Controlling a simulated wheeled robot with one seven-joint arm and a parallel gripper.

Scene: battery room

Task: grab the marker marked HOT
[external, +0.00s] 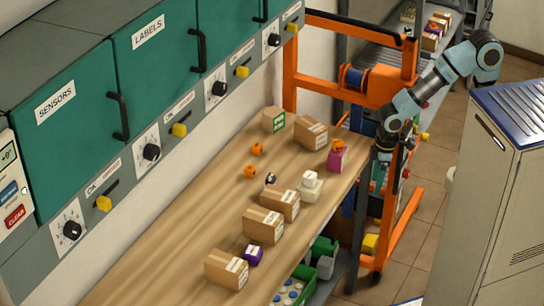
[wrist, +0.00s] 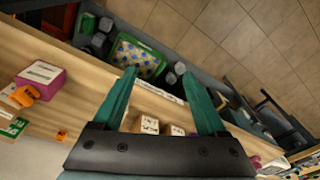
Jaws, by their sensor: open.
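I cannot read the word HOT on anything in either view. Small orange pieces lie on the wooden bench: one orange piece (external: 257,149), a second orange piece (external: 249,172), and an orange piece (external: 338,145) at the pink box (external: 338,161). In the wrist view the pink box (wrist: 42,76) and an orange piece (wrist: 25,95) are at the left, outside my fingers. My gripper (wrist: 158,73) is open and empty, its teal fingers spread over the bench edge. In the external view my gripper (external: 382,160) hangs beyond the bench's right edge, right of the pink box.
Several cardboard boxes (external: 263,226) line the wooden bench (external: 150,255). Pale blocks (external: 310,186) stand near its front edge. A green crate (wrist: 138,57) sits below the bench. An orange frame (external: 290,75) stands behind my arm, a grey cabinet (external: 490,170) at the right.

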